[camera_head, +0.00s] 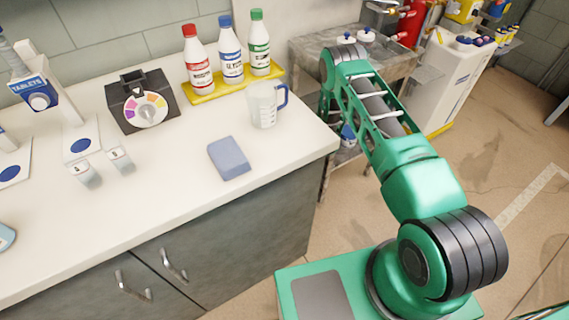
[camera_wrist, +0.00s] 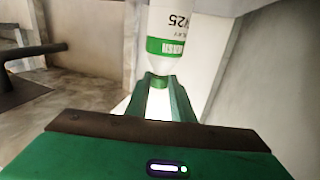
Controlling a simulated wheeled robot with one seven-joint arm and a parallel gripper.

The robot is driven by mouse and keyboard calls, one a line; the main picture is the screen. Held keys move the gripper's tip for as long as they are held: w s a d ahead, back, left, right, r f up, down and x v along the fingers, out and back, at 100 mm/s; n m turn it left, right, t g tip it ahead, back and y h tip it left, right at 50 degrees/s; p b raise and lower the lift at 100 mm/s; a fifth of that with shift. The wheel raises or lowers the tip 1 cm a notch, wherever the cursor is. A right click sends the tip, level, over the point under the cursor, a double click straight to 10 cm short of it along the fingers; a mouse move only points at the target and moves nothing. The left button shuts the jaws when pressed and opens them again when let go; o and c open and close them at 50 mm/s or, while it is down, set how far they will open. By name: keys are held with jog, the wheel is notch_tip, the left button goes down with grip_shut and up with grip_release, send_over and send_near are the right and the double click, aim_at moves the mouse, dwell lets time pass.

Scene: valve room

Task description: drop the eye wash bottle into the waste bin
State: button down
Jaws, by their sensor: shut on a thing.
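In the wrist view my gripper (camera_wrist: 160,88) is shut on a white bottle (camera_wrist: 173,20) with a green band and dark lettering, which I take to be the eye wash bottle. Its narrow neck end is between the green fingers and its body points away from the gripper. The lettering looks upside down, and the body's far end is cut off by the top edge. In the head view the arm reaches to the upper middle, by a steel sink table. The gripper and held bottle cannot be made out there. I cannot identify a waste bin in either view.
The white counter (camera_head: 190,205) holds a yellow tray (camera_head: 205,97) with three capped bottles, a clear jug (camera_head: 263,104), a blue block (camera_head: 228,158) and a black dial device (camera_head: 142,101). Open floor lies right.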

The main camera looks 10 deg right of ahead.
notch_tip(320, 180, down, 4)
jog(key=shift+f, duration=0.1)
dwell(0.4)
